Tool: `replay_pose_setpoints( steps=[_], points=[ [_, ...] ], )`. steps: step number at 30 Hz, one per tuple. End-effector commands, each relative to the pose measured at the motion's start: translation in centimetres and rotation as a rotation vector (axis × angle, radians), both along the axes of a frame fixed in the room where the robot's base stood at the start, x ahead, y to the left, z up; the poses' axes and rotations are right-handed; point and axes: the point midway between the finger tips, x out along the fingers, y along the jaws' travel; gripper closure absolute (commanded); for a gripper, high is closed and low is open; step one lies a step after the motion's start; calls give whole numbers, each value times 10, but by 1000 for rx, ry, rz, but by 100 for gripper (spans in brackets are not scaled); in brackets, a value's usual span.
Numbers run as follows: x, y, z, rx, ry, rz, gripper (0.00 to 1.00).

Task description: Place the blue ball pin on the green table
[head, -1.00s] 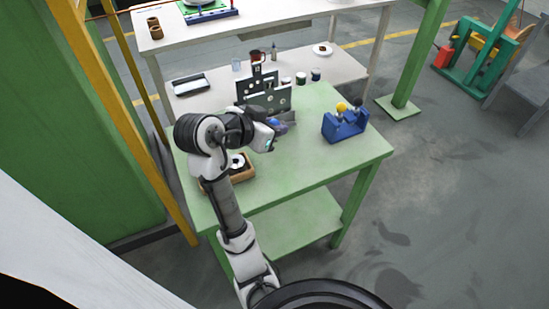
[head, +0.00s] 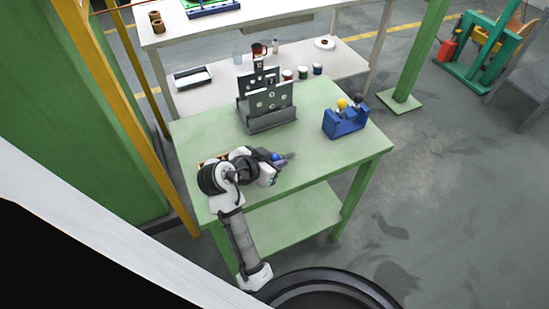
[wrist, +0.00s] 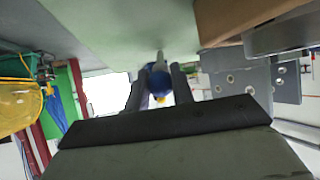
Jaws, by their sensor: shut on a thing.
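The blue ball pin (head: 276,156) is in my gripper (head: 280,160), over the green table (head: 330,165) near its front middle. In the wrist view the blue ball (wrist: 158,80) sits between the two dark fingers of my gripper (wrist: 160,82), with a grey shank reaching toward the green surface (wrist: 120,25). In the head view the grey shank points right. I cannot tell whether the pin touches the table.
A grey perforated stand (head: 267,108) stands at the table's back. A blue holder (head: 345,122) with a yellow ball and a dark ball stands at the right. A brown box, mostly behind my arm, lies at the left. The front right of the table is clear.

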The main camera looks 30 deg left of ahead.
Motion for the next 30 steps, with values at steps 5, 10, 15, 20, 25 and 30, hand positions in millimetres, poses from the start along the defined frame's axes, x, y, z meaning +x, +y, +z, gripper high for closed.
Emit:
replay_pose_setpoints(
  steps=[5, 10, 15, 20, 25, 30],
  points=[
    [0, 0, -1, 0, 0, 0, 100],
    [0, 0, -4, 0, 0, 0, 70],
    [0, 0, -3, 0, 0, 0, 54],
    [0, 0, -3, 0, 0, 0, 54],
    [-1, 0, 3, 0, 0, 0, 54],
    [-25, 8, 14, 3, -2, 3, 54]
  ],
)
